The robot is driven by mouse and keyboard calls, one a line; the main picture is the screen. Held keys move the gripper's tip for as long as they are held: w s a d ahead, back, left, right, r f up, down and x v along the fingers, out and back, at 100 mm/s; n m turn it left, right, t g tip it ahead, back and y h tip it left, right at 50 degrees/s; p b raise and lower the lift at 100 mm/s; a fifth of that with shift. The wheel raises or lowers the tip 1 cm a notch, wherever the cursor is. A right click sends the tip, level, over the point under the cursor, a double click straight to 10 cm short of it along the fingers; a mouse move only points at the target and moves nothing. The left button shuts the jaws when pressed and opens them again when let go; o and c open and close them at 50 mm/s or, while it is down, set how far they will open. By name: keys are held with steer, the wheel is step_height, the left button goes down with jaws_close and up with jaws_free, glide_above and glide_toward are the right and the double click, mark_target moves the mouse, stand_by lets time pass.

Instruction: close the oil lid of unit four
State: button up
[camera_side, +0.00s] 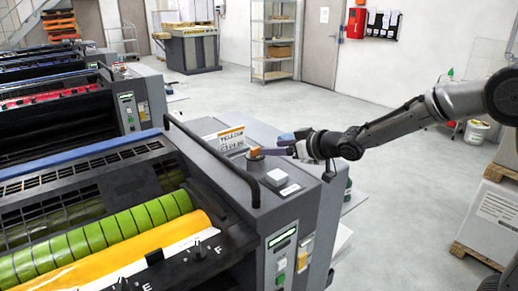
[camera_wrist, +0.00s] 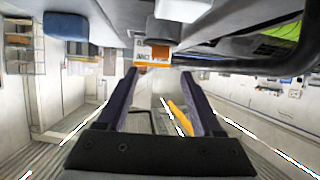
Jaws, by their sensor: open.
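The nearest ink unit (camera_side: 185,138) carries a yellow roller and a green striped roller. On its right end a small grey round fitting (camera_side: 256,164) with an orange piece (camera_side: 254,152) stands on top, apparently the oil opening and its lid; whether the lid stands up or lies down is too small to tell. My gripper (camera_side: 268,152) reaches in from the right, its dark purple fingers level and right beside the fitting; contact is unclear. In the wrist view my gripper (camera_wrist: 158,72) has its fingers spread. An orange strip (camera_wrist: 180,118) shows between them; I cannot tell what it is.
A black handrail (camera_side: 212,155) runs along the unit, left of the fitting. A white switch box (camera_side: 289,190) sits in front of it. A yellow-and-white label (camera_side: 230,139) stands behind and shows in the wrist view (camera_wrist: 153,53). Open floor (camera_side: 290,105) lies behind.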

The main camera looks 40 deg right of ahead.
mark_target(256, 148)
steer(key=x, duration=0.7)
steer(key=shift+w, duration=0.2)
jaws_close()
